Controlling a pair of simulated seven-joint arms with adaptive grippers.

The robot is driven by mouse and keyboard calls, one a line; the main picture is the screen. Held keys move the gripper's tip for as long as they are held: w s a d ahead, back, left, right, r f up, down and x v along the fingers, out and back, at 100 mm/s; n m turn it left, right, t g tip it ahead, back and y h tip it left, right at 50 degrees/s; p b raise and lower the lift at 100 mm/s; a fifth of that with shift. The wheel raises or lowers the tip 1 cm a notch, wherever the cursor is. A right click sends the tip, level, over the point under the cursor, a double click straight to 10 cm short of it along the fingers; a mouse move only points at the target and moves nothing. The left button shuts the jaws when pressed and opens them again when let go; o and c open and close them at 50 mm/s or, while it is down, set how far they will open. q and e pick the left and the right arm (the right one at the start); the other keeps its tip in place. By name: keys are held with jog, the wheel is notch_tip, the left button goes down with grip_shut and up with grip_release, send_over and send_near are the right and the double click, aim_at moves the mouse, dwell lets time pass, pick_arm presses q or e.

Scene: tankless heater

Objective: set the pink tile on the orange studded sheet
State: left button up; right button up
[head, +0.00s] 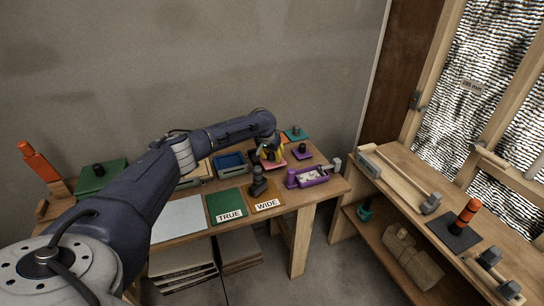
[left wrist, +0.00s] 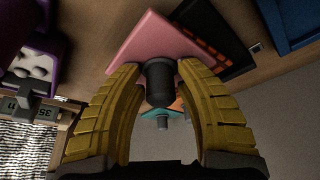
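The pink tile (head: 275,163) lies toward the back of the workbench, and its dark knob (left wrist: 160,82) points at the left wrist camera. My left gripper (head: 268,148) is over the tile. In the left wrist view its yellow fingers (left wrist: 160,72) close in on both sides of the knob, with the tips against it. A dark sheet with orange patches (left wrist: 205,48), which seems to be the orange studded sheet, lies partly behind the tile in the left wrist view. Whether the tile touches it I cannot tell. My right gripper is out of view.
A blue tray (head: 231,169) stands left of the tile, and a purple caddy (head: 306,178) stands right. A teal tile (head: 297,133) and a purple tile (head: 302,153) are close by. A dark knobbed piece (head: 259,187) stands in front, near the green TRUE mat (head: 224,202).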

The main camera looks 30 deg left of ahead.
pick_arm(q)
jog(key=v, duration=1.2)
jog(key=shift+r, duration=0.2)
dwell(0.6)
